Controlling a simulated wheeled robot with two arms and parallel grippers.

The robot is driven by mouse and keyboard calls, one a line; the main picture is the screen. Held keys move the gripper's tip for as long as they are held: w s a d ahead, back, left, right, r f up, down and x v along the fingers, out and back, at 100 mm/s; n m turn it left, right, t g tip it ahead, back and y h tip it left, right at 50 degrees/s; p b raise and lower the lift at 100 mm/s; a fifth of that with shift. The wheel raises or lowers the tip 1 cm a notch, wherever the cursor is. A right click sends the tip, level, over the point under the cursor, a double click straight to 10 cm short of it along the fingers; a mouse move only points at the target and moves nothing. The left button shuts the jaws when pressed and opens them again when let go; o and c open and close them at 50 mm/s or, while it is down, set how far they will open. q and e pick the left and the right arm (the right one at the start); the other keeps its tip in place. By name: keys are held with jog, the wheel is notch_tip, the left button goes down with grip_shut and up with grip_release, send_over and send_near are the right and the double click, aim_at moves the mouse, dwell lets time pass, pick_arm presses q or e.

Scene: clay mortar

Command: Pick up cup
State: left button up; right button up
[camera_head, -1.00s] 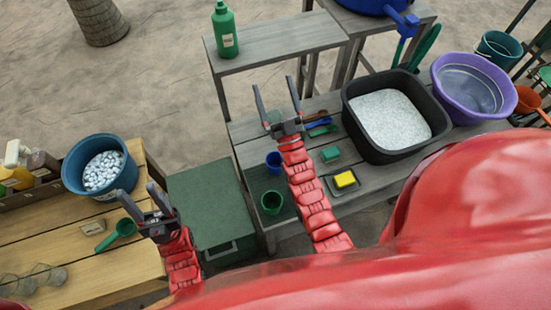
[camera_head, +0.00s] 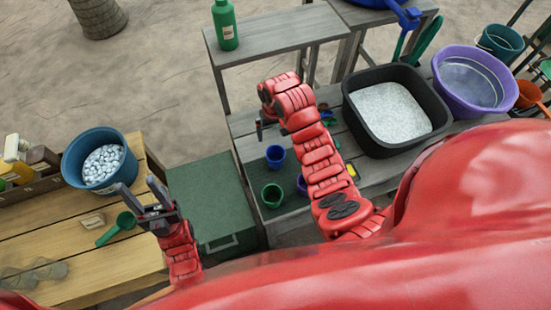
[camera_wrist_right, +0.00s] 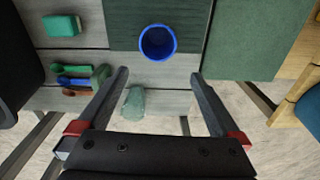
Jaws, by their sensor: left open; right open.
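A blue cup (camera_head: 275,156) stands on the grey wooden table, its open top facing up. A green cup (camera_head: 272,195) stands nearer to me, and a purple cup (camera_head: 301,185) is partly hidden behind my right arm. My right gripper (camera_head: 262,132) is open and empty, just beyond the blue cup in the head view. In the right wrist view the blue cup (camera_wrist_right: 158,42) lies ahead of the open fingertips (camera_wrist_right: 160,75), not between them.
A black tub (camera_head: 395,110) of white grains and a purple basin (camera_head: 473,82) stand to the right. A translucent green glass (camera_wrist_right: 134,103) and a green block (camera_wrist_right: 62,26) show in the wrist view. A green bottle (camera_head: 225,25) stands on the rear shelf.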

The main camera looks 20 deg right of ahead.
jog(key=f+b, duration=0.3)
jog(key=f, duration=0.1)
jog(key=f+b, duration=0.3)
jog(key=f, duration=0.1)
jog(key=s+f+b, duration=0.1)
jog(key=f+b, duration=0.2)
jog(key=f, duration=0.1)
jog(key=shift+d+f, duration=0.1)
notch_tip(320, 180, down, 4)
jog(key=shift+w+d+r+p, duration=0.1)
jog(key=shift+r+p, duration=0.1)
jog(key=shift+p, duration=1.05)
jog(key=shift+f, duration=0.7)
jog(key=c, duration=1.1)
jog(key=shift+r, duration=0.1)
